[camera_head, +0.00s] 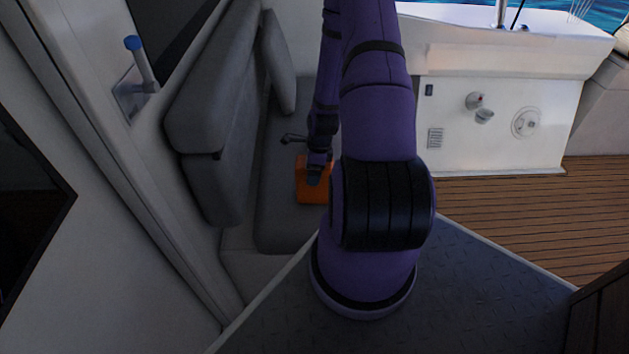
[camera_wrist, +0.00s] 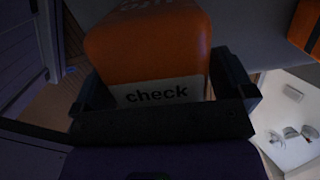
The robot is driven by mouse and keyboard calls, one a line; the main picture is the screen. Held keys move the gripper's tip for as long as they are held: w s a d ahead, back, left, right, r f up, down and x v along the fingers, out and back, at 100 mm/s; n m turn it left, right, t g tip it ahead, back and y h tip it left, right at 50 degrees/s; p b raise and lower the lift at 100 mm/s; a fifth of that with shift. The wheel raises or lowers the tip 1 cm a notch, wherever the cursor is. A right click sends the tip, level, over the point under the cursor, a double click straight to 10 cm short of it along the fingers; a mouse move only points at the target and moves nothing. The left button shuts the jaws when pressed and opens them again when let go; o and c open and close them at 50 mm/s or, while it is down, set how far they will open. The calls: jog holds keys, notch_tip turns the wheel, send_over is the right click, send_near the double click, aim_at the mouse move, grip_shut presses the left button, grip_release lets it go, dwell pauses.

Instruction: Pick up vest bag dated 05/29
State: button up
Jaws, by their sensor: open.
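An orange bag (camera_head: 304,192) lies on the grey seat in the head view, partly hidden by my arm. In the wrist view an orange bag (camera_wrist: 148,48) fills the space between my fingers. It has a white band reading "check"; pale lettering above it is cut off by the frame, and I cannot read a date. My gripper (camera_head: 317,172) is at the bag in the head view. In the wrist view its open fingers (camera_wrist: 160,90) stand on either side of the bag. I cannot tell whether they touch it.
Another orange thing with a dark stripe (camera_wrist: 308,28) shows at the wrist view's right edge. The grey bench seat (camera_head: 283,225) has a backrest (camera_head: 215,90) along its left. A dark handle (camera_head: 293,138) lies just behind the bag. Wooden deck (camera_head: 520,205) lies to the right.

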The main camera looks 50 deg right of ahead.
jog(key=shift+f, duration=0.15)
jog(key=shift+c, duration=0.2)
jog(key=c, duration=1.6)
jog(key=shift+o, duration=0.2)
